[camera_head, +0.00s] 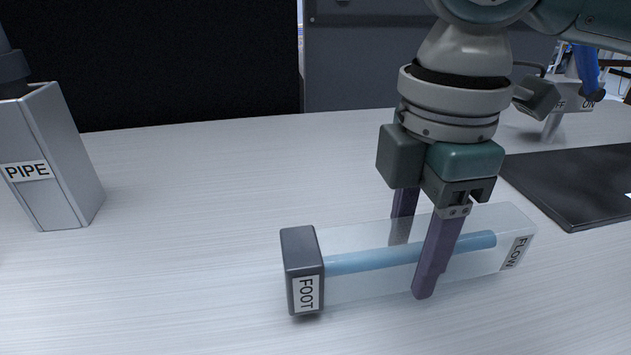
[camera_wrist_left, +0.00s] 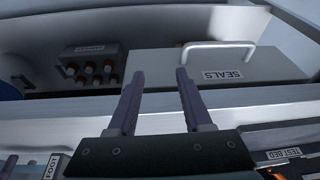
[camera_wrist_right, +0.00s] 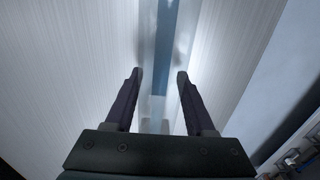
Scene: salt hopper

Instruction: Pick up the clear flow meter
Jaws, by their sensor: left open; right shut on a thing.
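The clear flow meter (camera_head: 360,264) lies on its side on the pale table in the head view. It is a transparent block with a blue rod inside, a dark end cap labelled FOOT (camera_head: 303,270) and a FLOW label at its right end. My right gripper (camera_head: 413,268) points down with one finger on each side of the meter and is shut on it near its middle. The meter also shows between the fingers in the right wrist view (camera_wrist_right: 164,50). My left gripper (camera_wrist_left: 160,73) is open and empty, away from the meter.
A grey PIPE holder (camera_head: 55,155) stands at the left of the table. A black mat (camera_head: 580,180) lies at the right, with an ON-labelled stand (camera_head: 553,122) behind it. The left wrist view shows a SEALS box (camera_wrist_left: 225,68) and a rack of several orange-tipped items (camera_wrist_left: 88,68).

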